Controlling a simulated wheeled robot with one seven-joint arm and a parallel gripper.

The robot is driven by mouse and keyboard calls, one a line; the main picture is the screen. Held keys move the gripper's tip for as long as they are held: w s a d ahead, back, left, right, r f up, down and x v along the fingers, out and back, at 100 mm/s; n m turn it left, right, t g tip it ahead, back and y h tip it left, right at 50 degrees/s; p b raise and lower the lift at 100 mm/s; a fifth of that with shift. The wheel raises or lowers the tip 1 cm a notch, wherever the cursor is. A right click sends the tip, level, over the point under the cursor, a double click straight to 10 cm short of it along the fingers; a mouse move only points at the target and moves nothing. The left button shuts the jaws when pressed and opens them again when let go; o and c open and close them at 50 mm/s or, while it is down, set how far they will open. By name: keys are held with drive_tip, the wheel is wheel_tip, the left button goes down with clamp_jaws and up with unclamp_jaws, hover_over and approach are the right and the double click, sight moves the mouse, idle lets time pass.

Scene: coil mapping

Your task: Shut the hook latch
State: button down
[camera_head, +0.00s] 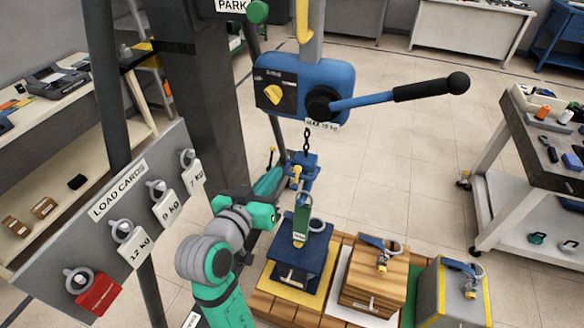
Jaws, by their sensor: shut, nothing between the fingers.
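A blue hook block (301,165) hangs on a short dark chain below the blue hoist. A small yellow part (297,173) shows at its lower side; I cannot tell whether this is the hook latch or how it stands. Below it, a green strap-like piece with a pale label (302,215) reaches down to the dark blue load (316,245). My green arm comes up from the bottom, and my gripper (276,212) is left of the strap and below the hook block. Its fingers are small and partly hidden; it looks shut and empty. I cannot tell whether it touches anything.
A wooden crate (375,283) and a grey-yellow block (455,295) stand right of the blue load on a low wooden platform. The hoist lever (390,95) sticks out right. A load-card board (120,225) stands left of my arm. Open floor lies right of the hoist.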

drive_tip(key=shift+w, duration=0.1)
hover_over(298, 176)
drive_tip(key=s+a, duration=0.2)
wheel_tip(298, 176, down, 5)
drive_tip(key=shift+w+d+r, duration=0.1)
drive_tip(key=shift+d+f, duration=0.1)
drive_tip(key=shift+f, duration=0.5)
